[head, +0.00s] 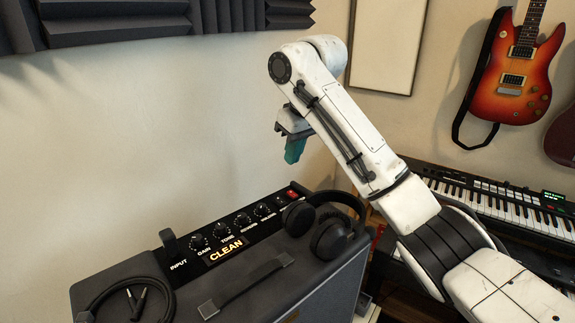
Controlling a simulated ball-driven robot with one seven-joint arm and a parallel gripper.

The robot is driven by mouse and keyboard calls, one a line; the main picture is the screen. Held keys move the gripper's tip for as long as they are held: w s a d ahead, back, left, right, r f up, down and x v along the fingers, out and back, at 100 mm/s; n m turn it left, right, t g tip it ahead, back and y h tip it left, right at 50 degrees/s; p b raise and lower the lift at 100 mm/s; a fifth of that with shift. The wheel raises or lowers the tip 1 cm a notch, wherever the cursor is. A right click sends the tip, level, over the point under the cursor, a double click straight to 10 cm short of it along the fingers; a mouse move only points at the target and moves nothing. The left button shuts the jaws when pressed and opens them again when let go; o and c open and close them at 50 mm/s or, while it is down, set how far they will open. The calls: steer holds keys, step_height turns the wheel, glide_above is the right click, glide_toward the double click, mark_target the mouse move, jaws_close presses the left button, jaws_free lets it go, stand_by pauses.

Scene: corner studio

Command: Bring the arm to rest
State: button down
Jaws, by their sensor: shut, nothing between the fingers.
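My white arm reaches in from the lower right of the head view, bends at an elbow near the top middle, and hangs its end down. My gripper (294,150) points down with teal fingers, shut and empty. It is above the far right part of the amplifier (300,292), in front of the bare wall, apart from everything. Part of the gripper's mount is hidden behind my arm.
Black headphones (333,238) and a coiled cable (128,290) lie on the amplifier. A keyboard (500,205) stands at the right behind my arm. An electric guitar (517,75) and a frame (388,45) hang on the wall. Foam panels (150,20) are at upper left.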

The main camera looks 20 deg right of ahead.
steer(key=shift+s+r, duration=0.15)
steer(key=shift+r, duration=0.15)
